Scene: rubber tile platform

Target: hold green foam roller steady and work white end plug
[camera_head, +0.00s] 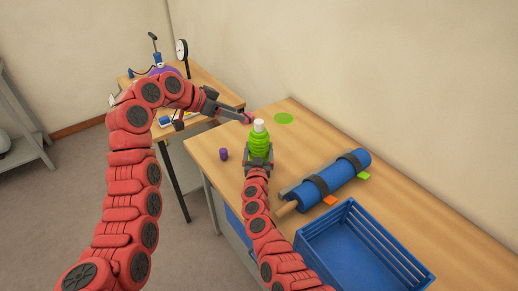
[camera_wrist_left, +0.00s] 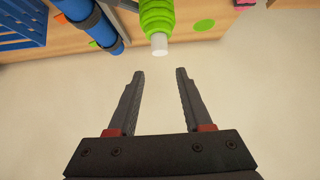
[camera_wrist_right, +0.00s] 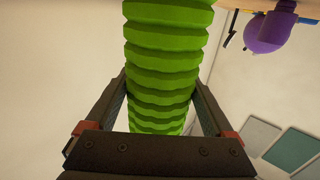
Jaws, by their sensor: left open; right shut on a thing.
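My right gripper (camera_head: 258,162) is shut around the roller's lower part. In the right wrist view the roller (camera_wrist_right: 165,60) fills the space between both fingers. My left gripper (camera_head: 246,117) is open and empty beside the plug, to its left. In the left wrist view the plug (camera_wrist_left: 159,44) lies beyond the open fingertips (camera_wrist_left: 160,72), apart from them.
A blue roll (camera_head: 338,180) with black straps lies right of the roller. A blue crate (camera_head: 400,238) stands at the near right. A small purple cylinder (camera_head: 223,154) stands left of the roller. A flat green disc (camera_head: 283,118) lies behind it. A second table stands at the back left.

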